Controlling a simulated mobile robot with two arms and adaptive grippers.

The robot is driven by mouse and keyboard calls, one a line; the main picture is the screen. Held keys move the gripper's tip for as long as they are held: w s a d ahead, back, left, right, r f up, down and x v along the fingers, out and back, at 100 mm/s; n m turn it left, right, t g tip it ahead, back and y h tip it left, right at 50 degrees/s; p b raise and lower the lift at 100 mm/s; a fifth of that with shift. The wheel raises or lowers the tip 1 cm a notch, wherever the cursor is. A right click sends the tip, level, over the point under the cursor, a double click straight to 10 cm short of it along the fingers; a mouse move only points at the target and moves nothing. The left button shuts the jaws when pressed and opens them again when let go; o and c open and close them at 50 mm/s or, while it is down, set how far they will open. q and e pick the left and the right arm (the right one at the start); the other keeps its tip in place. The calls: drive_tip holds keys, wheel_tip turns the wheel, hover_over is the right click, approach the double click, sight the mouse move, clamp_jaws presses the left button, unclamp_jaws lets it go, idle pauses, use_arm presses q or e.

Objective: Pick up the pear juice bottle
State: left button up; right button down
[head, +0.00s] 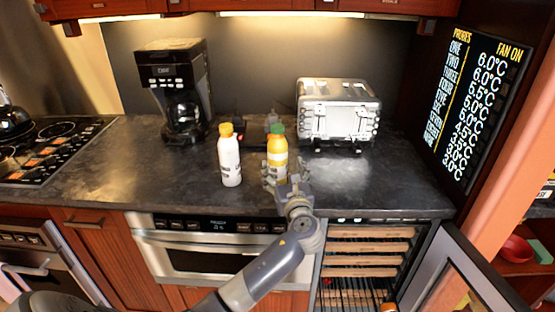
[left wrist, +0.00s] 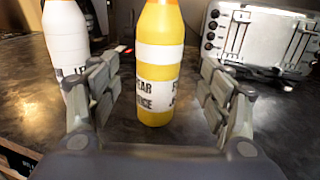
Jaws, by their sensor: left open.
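The pear juice bottle (head: 277,147) is yellow with a green cap and white bands, upright on the dark counter. In the left wrist view the pear juice bottle (left wrist: 158,85) stands in the middle, with part of its label readable. My left gripper (head: 275,175) is open at the near side of this bottle, low on its body. In the left wrist view its fingers stand left and right of the bottle with gaps on both sides. The bottle's lower part is partly hidden by the gripper in the head view. My right gripper is not in view.
A white bottle with an orange-yellow cap (head: 230,158) stands just left, close to my left finger. A silver toaster (head: 337,110) is behind right, a black coffee maker (head: 175,90) behind left. An open door (head: 455,275) is at lower right. The counter's front edge is near.

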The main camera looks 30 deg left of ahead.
sight(280, 162)
use_arm(q)
drive_tip(key=x, duration=0.5)
drive_tip(key=p+x, duration=0.1)
drive_tip(key=x, duration=0.1)
drive_tip(key=shift+a+f, duration=0.2)
drive_tip(key=shift+f, duration=0.15)
drive_tip(key=shift+c, duration=0.3)
drive_tip(key=c, duration=1.3)
drive_tip(key=shift+r, duration=0.1)
drive_tip(key=shift+c, duration=0.7)
